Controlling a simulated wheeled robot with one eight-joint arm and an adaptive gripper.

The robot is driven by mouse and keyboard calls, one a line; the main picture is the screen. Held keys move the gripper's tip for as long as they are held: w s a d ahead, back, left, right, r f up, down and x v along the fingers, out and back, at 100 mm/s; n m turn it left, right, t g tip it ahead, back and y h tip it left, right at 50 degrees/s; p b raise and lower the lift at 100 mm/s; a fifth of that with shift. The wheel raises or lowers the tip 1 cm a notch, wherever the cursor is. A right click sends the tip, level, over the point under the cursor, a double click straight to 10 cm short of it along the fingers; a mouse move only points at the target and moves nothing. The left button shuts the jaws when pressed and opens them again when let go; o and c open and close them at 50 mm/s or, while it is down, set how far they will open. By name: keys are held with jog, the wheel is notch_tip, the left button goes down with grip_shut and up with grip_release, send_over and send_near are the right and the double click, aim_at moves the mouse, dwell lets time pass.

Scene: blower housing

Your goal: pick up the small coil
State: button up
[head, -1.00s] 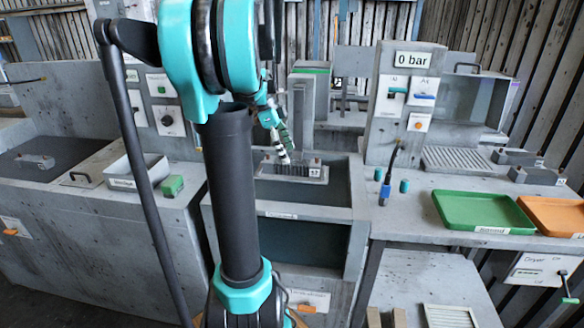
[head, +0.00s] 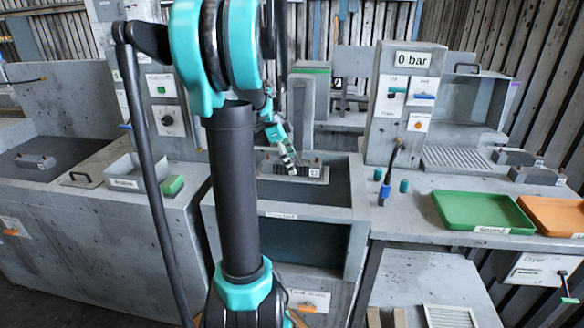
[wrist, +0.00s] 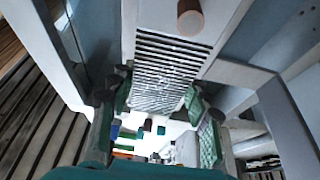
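My gripper (head: 290,163) is low over the basin at the middle, just above a grey block with a dark toothed top (head: 311,171). In the wrist view my gripper (wrist: 158,98) has its two green-padded fingers apart, with no object visible between them. A short copper-brown cylinder (wrist: 190,20) shows near the top of the wrist view, beyond the fingertips, by a grey slotted plate (wrist: 165,70). I cannot tell whether it is the small coil. I cannot make out the coil in the head view, where my arm hides part of the basin.
The basin wall (head: 300,211) stands in front of the gripper. A grey column (head: 308,105) rises behind it. To the right are a blue-black nozzle (head: 386,185), a green tray (head: 480,212) and an orange tray (head: 555,218). A white bin (head: 130,177) and green block (head: 172,186) are left.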

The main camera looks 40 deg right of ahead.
aim_at(292, 161)
jog(key=c, duration=0.8)
jog(key=shift+r, duration=0.1)
jog(key=shift+c, duration=0.2)
notch_tip(292, 161, up, 20)
